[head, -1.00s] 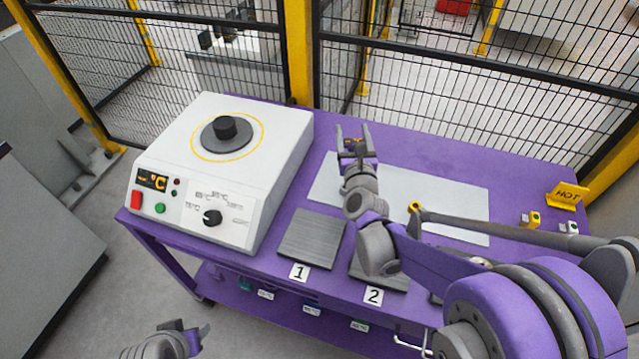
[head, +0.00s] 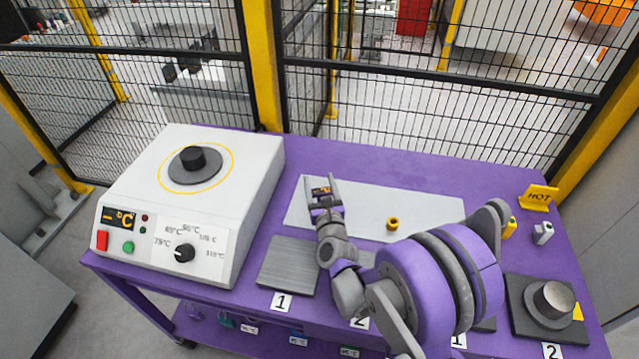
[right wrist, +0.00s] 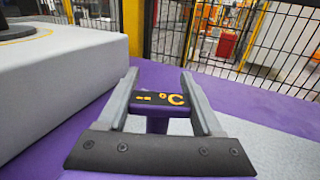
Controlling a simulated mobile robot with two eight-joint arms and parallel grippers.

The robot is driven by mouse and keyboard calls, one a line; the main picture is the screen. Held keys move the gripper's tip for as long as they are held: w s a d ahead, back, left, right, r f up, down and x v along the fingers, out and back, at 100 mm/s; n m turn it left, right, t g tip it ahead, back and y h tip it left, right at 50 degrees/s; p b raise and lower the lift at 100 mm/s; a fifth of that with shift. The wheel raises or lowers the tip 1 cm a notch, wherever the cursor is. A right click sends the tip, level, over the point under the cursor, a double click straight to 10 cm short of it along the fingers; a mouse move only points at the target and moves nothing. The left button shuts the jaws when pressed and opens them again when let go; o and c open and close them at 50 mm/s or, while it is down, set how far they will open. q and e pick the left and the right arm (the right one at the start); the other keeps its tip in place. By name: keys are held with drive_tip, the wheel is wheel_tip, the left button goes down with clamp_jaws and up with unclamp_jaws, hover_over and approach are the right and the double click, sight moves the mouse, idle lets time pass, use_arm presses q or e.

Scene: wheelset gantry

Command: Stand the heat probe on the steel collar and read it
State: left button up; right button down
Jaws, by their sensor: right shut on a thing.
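My right gripper (head: 321,182) is above the left end of the pale mat in the head view. It is shut on the heat probe (head: 321,191), whose small dark display has orange marks. In the right wrist view the probe (right wrist: 158,99) sits between the two fingers (right wrist: 160,75), showing dashes and °C, with a purple body below. The steel collar (head: 553,299) appears to be the grey metal cylinder with a flange on a dark plate at the table's right, well apart from the probe. My left gripper is not in view.
A white heater box (head: 190,205) with a black round piece (head: 194,160) on top stands at the left. A brass-coloured ring (head: 392,224) lies on the pale mat (head: 430,208). Mesh fencing is behind.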

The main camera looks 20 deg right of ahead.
drive_tip(key=shift+f, duration=0.15)
drive_tip(key=shift+c, duration=0.2)
unclamp_jaws()
drive_tip(key=shift+r, duration=0.2)
drive_tip(key=b+v, duration=0.1)
drive_tip(key=v, duration=1.1)
drive_tip(key=shift+f, duration=0.1)
drive_tip(key=shift+a, duration=0.1)
